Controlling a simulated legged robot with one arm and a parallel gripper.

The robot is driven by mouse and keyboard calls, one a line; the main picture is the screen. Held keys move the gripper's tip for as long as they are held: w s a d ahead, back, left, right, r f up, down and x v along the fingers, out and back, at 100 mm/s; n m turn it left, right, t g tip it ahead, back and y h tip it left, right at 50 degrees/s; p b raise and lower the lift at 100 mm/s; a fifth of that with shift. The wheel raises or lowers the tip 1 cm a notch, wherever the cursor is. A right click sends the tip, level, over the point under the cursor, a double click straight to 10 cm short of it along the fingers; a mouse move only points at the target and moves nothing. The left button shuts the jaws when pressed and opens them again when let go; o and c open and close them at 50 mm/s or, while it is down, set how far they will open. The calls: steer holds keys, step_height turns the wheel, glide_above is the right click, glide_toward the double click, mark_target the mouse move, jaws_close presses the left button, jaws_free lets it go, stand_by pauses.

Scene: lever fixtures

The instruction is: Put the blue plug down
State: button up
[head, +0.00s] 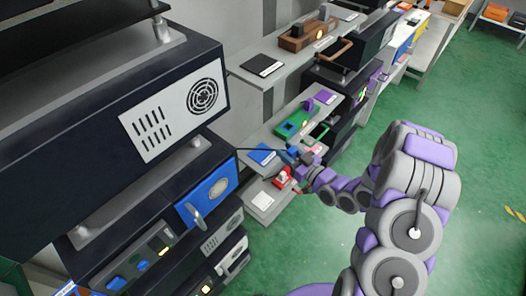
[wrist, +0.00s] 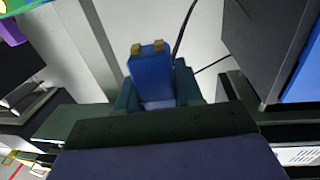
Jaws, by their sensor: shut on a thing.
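The blue plug (wrist: 150,72) with two gold prongs is in my gripper (wrist: 156,92) in the wrist view, its prongs pointing away from the gripper. The dark teal fingers are on either side of it. A thin black cable (wrist: 181,35) runs beside the plug. In the head view my gripper (head: 298,156) is at the lower shelves, right of a blue plate (head: 263,156). The plug is too small there to make out clearly. I cannot tell from these frames whether the plug touches any surface.
A red fixture (head: 282,178) is just below my gripper, on a low shelf with a white plate (head: 262,201). A green fixture (head: 294,123) with a purple lever is on the shelf above. A dark cabinet with a blue panel (head: 209,190) stands left. Green floor is open at right.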

steer(key=s+a+f+n+g+y, duration=0.1)
steer(key=s+a+f, duration=0.2)
steer(key=b, duration=0.2)
glide_above(259, 151)
steer(key=shift+f+g, duration=0.4)
steer(key=shift+f, duration=0.45)
steer(key=shift+f+b, duration=0.5)
steer(key=shift+f, duration=1.25)
steer(key=shift+r, duration=0.1)
steer(key=o, duration=1)
